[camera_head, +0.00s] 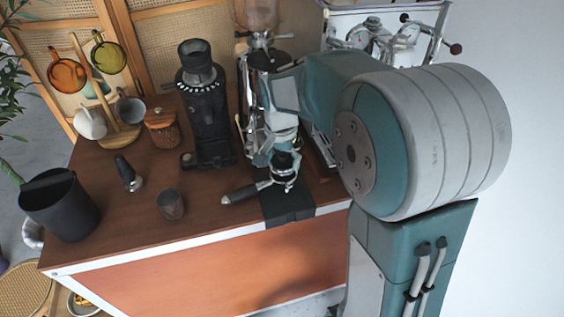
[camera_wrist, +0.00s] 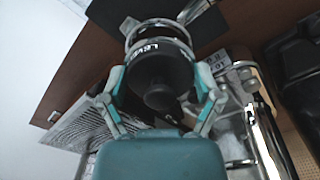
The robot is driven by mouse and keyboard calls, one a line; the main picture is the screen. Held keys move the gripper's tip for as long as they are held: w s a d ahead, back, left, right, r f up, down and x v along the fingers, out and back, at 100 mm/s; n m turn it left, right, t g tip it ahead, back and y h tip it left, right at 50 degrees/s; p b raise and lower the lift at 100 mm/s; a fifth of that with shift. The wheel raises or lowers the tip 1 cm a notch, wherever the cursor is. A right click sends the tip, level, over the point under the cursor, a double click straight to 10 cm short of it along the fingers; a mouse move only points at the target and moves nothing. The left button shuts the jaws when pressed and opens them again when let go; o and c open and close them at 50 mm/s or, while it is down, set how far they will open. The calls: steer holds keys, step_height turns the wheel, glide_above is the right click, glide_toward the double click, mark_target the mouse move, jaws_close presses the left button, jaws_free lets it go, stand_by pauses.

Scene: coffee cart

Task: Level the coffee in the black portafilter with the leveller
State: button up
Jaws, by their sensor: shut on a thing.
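My gripper (camera_head: 284,146) is shut on the dark round leveller (camera_head: 282,162), which stands upright. In the wrist view my gripper's teal fingers (camera_wrist: 160,82) clasp both sides of the leveller (camera_wrist: 158,64), with part of its lettering showing.
A black grinder (camera_head: 207,110) stands behind on the left. A tamper (camera_head: 128,174), grey cup (camera_head: 171,205), brown jar (camera_head: 161,128), black bin (camera_head: 61,206) and mug tree (camera_head: 118,130) are further left. The coffee machine (camera_head: 385,35) is behind my arm. The wooden top (camera_head: 215,185) is bare between cup and grinder.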

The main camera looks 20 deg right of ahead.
steer(key=shift+r, duration=0.5)
steer(key=shift+r, duration=2.5)
